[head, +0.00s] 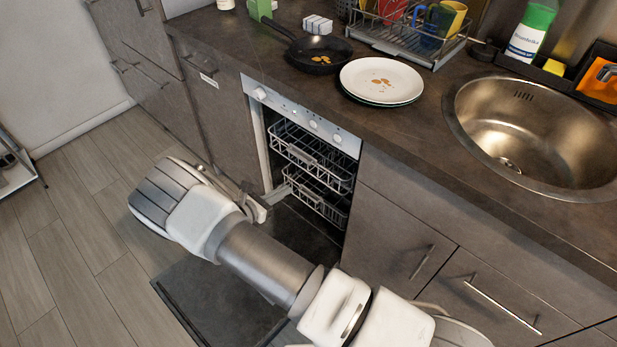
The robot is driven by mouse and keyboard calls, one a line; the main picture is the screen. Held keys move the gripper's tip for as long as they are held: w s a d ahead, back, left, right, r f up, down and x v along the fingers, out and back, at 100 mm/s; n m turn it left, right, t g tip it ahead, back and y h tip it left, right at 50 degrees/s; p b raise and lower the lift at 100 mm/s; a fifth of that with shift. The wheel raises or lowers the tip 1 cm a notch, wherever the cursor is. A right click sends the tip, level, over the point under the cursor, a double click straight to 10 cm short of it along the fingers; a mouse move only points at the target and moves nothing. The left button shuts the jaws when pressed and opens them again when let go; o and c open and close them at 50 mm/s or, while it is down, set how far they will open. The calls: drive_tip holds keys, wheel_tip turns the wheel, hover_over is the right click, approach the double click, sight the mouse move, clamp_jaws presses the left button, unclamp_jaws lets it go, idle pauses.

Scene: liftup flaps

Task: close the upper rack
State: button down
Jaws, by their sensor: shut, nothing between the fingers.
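The dishwasher (303,118) is built in under the counter, with its dark door (225,305) folded down toward the floor. The upper rack (308,158), a grey wire basket, shows in the opening, its front near the front of the cavity; I cannot tell exactly how far out it sits. It looks empty. The lower rack (325,203) is below it. My arm crosses in front and bends back toward the dishwasher. My gripper (279,194) is shut and empty at the left of the opening, just below and left of the upper rack; my arm partly hides it.
On the counter are a frying pan (318,52), white plates (381,79), a dish rack (420,40), a green-white bottle (531,32) and a sink (535,130). Closed drawers (480,290) flank the dishwasher. The floor at left (90,200) is clear.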

drive_tip(key=b, duration=0.3)
approach(320, 169)
drive_tip(key=x, duration=0.5)
drive_tip(key=shift+d+f, duration=0.1)
drive_tip(key=shift+d, duration=0.05)
drive_tip(key=shift+w+d, duration=0.4)
drive_tip(key=w+d+b, duration=0.1)
drive_tip(key=w+d, duration=0.2)
drive_tip(key=shift+w+d, duration=0.45)
